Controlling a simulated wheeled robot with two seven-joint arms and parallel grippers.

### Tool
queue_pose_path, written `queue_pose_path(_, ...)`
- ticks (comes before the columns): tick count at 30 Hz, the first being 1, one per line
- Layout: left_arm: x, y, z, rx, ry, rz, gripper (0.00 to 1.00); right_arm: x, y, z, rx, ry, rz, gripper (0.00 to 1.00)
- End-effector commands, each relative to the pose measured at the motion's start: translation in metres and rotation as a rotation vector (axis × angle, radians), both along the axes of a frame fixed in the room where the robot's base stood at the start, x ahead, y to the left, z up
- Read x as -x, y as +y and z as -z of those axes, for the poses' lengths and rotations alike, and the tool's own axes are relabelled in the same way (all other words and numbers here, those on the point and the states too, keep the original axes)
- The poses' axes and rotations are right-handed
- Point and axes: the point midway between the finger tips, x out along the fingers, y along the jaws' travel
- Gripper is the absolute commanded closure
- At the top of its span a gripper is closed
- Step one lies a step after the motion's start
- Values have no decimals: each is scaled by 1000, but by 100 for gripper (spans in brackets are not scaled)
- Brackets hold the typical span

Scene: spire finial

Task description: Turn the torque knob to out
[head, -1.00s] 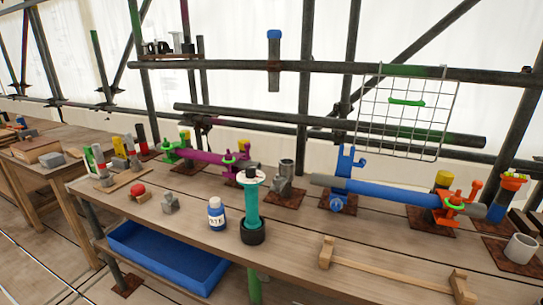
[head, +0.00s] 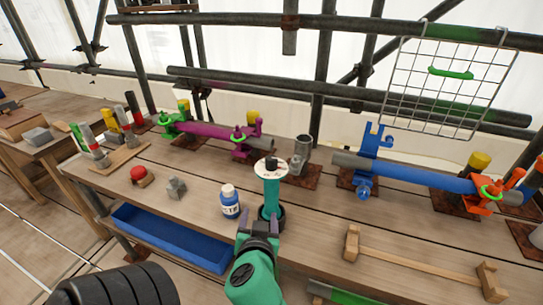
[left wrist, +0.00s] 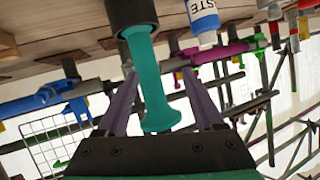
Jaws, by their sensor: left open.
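A teal upright tool (head: 271,192) with a white round dial and a small black knob (head: 270,162) on top stands in a black round holder (head: 281,218) on the bench. My left gripper (head: 258,228) is low in front of the tool in the head view. In the left wrist view, the left gripper's open fingers (left wrist: 162,95) lie either side of the teal tool (left wrist: 148,75), with visible gaps. That view appears inverted, with the black holder (left wrist: 131,18) at the top. The dial's marks are too small to read. My right gripper is not in view.
A blue-and-white bottle (head: 230,202) stands just left of the tool. Blue (head: 405,172) and purple (head: 205,130) clamped pipes lie behind. A wooden rack (head: 420,265) sits at right, and a blue tray (head: 172,238) hangs below the front edge.

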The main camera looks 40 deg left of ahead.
Motion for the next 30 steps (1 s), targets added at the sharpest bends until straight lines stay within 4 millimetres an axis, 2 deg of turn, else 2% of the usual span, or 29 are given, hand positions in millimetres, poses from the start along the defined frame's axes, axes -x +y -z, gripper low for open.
queue_pose_path(1,-1,-5,-26,-31,-112,-14,31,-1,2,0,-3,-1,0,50)
queue_pose_path(3,0,-16,-60,-71,-263,-16,31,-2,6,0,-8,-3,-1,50)
queue_pose_path(6,1,-28,-90,-101,-392,-2,31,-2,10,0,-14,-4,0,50)
queue_pose_path(7,1,-30,-94,-105,-411,0,31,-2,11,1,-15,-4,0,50)
queue_pose_path(10,-4,-28,-96,-110,-434,1,31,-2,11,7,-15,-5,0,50)
queue_pose_path(14,-20,-15,-94,-108,-439,-1,31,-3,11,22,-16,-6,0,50)
queue_pose_path(16,-35,-4,-106,-117,-430,3,31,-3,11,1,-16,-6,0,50)
queue_pose_path(21,-71,26,-107,-115,-427,2,31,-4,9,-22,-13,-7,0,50)
queue_pose_path(27,-105,51,-102,-114,-427,4,31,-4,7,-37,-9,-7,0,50)
queue_pose_path(30,-111,57,-99,-112,-426,1,31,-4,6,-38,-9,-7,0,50)
